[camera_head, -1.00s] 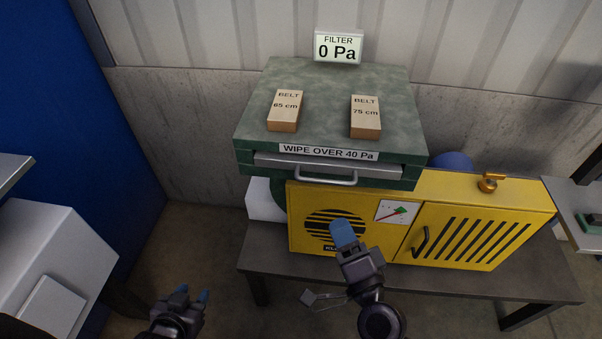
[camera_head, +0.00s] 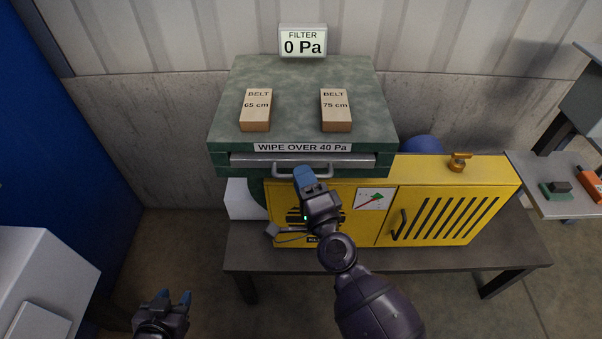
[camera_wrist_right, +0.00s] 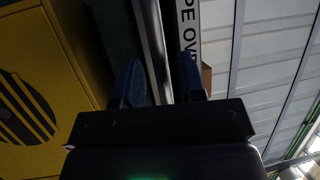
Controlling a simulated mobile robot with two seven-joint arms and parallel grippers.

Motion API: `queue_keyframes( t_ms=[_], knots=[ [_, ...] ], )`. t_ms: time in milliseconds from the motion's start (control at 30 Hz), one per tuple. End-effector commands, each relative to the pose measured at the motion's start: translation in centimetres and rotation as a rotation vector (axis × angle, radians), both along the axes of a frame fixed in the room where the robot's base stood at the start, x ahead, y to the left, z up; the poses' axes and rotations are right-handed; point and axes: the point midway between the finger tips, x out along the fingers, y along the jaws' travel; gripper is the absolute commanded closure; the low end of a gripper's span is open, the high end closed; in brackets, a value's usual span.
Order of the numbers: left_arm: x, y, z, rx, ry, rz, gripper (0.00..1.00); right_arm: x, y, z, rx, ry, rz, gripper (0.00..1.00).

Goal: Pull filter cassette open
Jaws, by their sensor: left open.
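The filter cassette is a silver-fronted drawer (camera_head: 245,160) in the green housing, under the label "WIPE OVER 40 Pa". It looks closed. Its silver bar handle (camera_head: 325,174) runs along the front. My right gripper (camera_head: 303,176) is at the handle, its blue fingers covering part of it. In the right wrist view the fingers of my right gripper (camera_wrist_right: 160,80) are apart, with a silver bar (camera_wrist_right: 154,45) seen between them. I cannot tell whether they touch it. My left gripper (camera_head: 173,298) is open and empty, low at the left.
Two wooden blocks marked "BELT", 65 cm (camera_head: 256,110) and 75 cm (camera_head: 336,110), stand on the green housing (camera_head: 300,78). A display (camera_head: 303,42) reads 0 Pa. A yellow cabinet (camera_head: 440,195) with a dial stands below on a dark bench (camera_head: 400,260).

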Motion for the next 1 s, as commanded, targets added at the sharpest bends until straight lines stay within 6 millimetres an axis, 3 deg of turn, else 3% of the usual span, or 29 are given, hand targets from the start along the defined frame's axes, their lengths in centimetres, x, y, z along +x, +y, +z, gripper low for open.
queue_keyframes(
  t_ms=[467, 700, 1000],
  knots=[
    [0.48, 0.02, 0.35, 0.002, -0.009, -0.003, 0.57, 1.11, 0.51, 0.21, 0.001, 0.000, 0.000, 0.63],
    [0.45, 0.03, 0.34, 0.002, -0.009, -0.003, 0.57, 1.10, 0.49, 0.21, 0.000, 0.000, 0.000, 0.98],
    [0.11, 0.08, 0.16, 0.002, -0.002, -0.002, 0.57, 1.02, 0.48, 0.18, 0.000, 0.001, 0.000, 1.00]
  ],
)
